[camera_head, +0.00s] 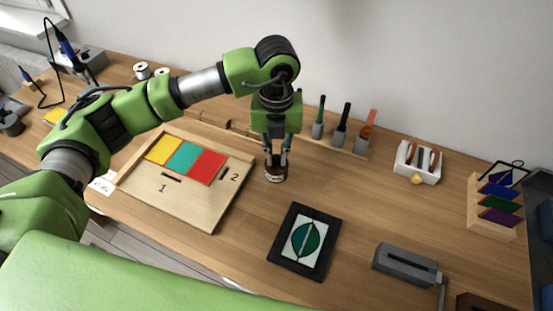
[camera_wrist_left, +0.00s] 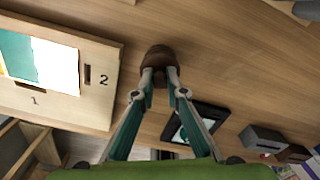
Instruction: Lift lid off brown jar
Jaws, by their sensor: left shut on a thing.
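The brown jar (camera_head: 275,175) stands upright on the wooden bench, right of the numbered board, with a pale band low on its side. My left gripper (camera_head: 276,152) points straight down over it, with its fingertips at the jar's top. In the left wrist view my left gripper (camera_wrist_left: 160,84) is shut on the jar's brown top (camera_wrist_left: 159,56), which I take to be its lid. I cannot tell whether the lid is apart from the jar, as the fingers hide the join. My right gripper is in neither view.
A board (camera_head: 200,208) with yellow, teal and red panels lies left of the jar. A black-framed leaf picture (camera_head: 305,242) lies in front. A grey crank device (camera_head: 405,264) is at right. Upright tools (camera_head: 341,125) stand in a rack behind. Bare bench lies right of the jar.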

